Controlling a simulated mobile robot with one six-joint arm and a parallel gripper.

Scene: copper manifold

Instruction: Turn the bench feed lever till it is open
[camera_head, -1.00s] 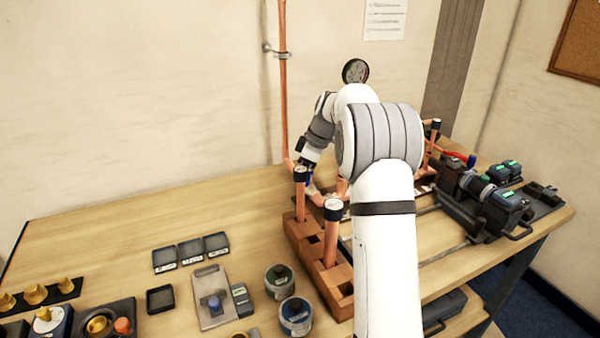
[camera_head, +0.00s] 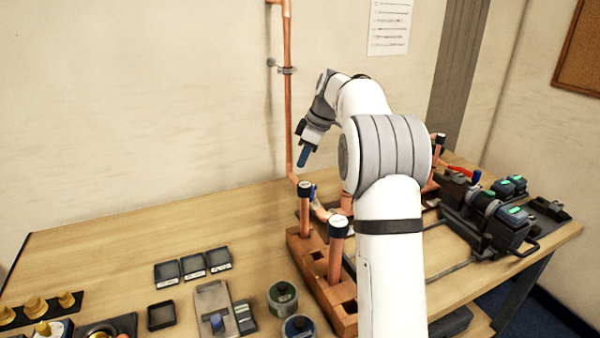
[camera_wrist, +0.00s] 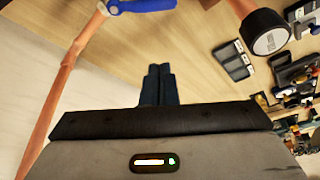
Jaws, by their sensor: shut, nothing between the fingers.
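A blue lever handle (camera_wrist: 142,5) shows at the top edge of the wrist view, partly cut off, beside a copper pipe (camera_wrist: 75,55). In the head view a small blue patch (camera_head: 313,190) shows low behind the copper stubs, mostly hidden; it appears to be the same lever. Whether the valve stands open or shut I cannot tell. My gripper (camera_head: 303,160) hangs in the air above the bench, left of my arm and close to the vertical pipe. In the wrist view its fingers (camera_wrist: 159,72) are together and empty, apart from the blue handle.
A copper riser (camera_head: 288,100) runs up the wall. Dark-capped copper stubs (camera_head: 337,240) stand in a wooden block (camera_head: 300,250) in front of the lever. Small trays (camera_head: 193,266) and round tins (camera_head: 283,298) lie at front left. The bench's back left is clear.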

